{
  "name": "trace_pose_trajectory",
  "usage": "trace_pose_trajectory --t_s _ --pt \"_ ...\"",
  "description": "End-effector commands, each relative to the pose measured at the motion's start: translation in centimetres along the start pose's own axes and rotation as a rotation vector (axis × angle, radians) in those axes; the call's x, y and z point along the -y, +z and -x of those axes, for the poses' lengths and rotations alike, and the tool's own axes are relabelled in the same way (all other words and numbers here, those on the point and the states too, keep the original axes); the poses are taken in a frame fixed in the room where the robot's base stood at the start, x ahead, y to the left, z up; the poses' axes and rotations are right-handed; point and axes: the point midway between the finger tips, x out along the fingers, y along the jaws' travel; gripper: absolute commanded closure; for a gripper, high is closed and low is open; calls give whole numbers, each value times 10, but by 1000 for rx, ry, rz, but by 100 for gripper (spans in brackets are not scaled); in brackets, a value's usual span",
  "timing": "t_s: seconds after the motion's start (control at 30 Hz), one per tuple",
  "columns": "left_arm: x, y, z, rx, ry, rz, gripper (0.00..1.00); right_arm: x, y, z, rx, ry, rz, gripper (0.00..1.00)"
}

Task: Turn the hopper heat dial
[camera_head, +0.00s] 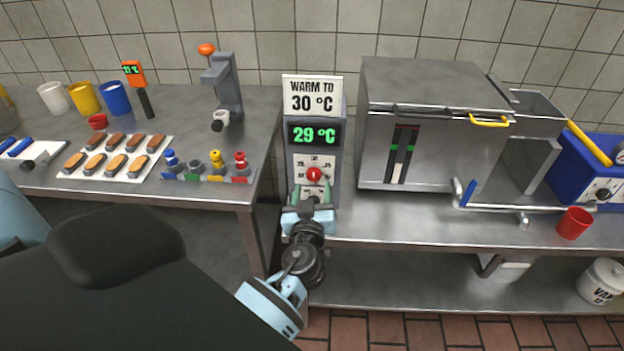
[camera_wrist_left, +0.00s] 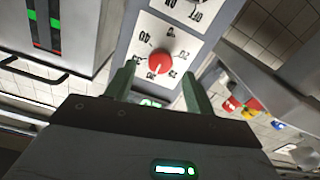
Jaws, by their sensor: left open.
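The heat dial is a red knob (camera_head: 314,175) on a white scale plate, low on the front of a grey control box (camera_head: 336,163). The box's display (camera_head: 314,134) reads 29 °C in green, and a sign (camera_head: 312,96) above says WARM TO 30 °C. My left gripper (camera_head: 312,194) is just below and in front of the knob. In the left wrist view, its two green fingers (camera_wrist_left: 157,88) are spread apart, with the red knob (camera_wrist_left: 160,63) just beyond the gap between their tips. The knob appears untouched. My right gripper is not in view.
A steel hopper (camera_head: 420,140) with a yellow handle stands right of the box. A red cup (camera_head: 573,223) is near the right bench edge. Left, a bench holds a tray of biscuits (camera_head: 115,160), coloured-topped pieces (camera_head: 205,168) and a lever press (camera_head: 224,90). A gap separates the benches.

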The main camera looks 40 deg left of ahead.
Motion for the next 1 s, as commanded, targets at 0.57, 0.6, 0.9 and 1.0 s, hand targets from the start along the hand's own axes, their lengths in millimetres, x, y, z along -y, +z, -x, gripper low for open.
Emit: trace_pose_trajectory --t_s 0.57,0.6,0.9,1.0 --pt "1 1 -41 2 -1 -1 46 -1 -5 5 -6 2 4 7" --pt "1 1 -40 2 -1 -1 46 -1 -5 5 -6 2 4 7" --pt "1 1 -40 2 -1 -1 74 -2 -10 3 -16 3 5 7" --pt "1 1 -40 2 -1 0 87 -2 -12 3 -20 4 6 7"
